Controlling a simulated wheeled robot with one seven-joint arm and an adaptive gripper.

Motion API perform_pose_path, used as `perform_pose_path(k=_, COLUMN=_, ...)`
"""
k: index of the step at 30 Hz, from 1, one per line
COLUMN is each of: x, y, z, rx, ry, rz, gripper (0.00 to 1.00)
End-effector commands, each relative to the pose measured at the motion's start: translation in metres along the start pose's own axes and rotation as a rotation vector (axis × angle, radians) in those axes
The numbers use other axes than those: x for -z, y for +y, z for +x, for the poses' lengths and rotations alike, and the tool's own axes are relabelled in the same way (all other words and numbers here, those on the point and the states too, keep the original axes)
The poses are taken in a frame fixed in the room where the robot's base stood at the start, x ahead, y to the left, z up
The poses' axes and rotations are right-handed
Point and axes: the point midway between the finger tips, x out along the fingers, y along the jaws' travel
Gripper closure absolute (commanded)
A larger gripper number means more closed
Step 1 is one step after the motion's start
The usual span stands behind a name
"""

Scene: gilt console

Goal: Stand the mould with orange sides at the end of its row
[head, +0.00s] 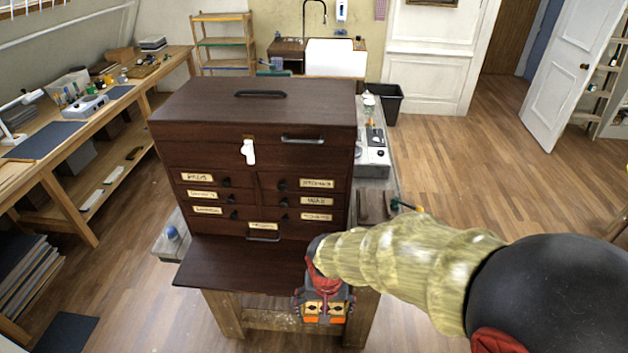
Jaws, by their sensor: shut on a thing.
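My gripper (323,303) is in the lower middle of the head view, pointing down at the front right of the dark wooden chest. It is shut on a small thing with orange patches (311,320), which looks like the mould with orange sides. The fingers hide most of it, and its shape and tilt cannot be made out. I cannot make out a row of moulds in this view.
The dark chest (255,110) with labelled drawers stands on a wooden stand, its front board (225,268) jutting out left of my gripper. A grey worktop (372,172) lies behind it at the right. A cluttered bench (60,150) runs along the left. Floor at right is clear.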

Motion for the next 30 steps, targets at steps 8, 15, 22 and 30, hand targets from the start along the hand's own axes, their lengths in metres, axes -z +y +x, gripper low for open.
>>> perform_pose_path(k=8, x=0.074, y=0.077, z=0.045, rx=0.002, ry=-0.001, rz=-0.013, gripper=0.50)
perform_pose_path(k=15, x=0.107, y=0.132, z=0.073, rx=0.002, ry=0.006, rz=-0.031, gripper=0.50)
perform_pose_path(k=22, x=0.119, y=0.159, z=0.099, rx=0.001, ry=0.013, rz=-0.043, gripper=0.50)
perform_pose_path(k=30, x=0.114, y=0.159, z=0.137, rx=0.001, ry=0.012, rz=-0.043, gripper=0.50)
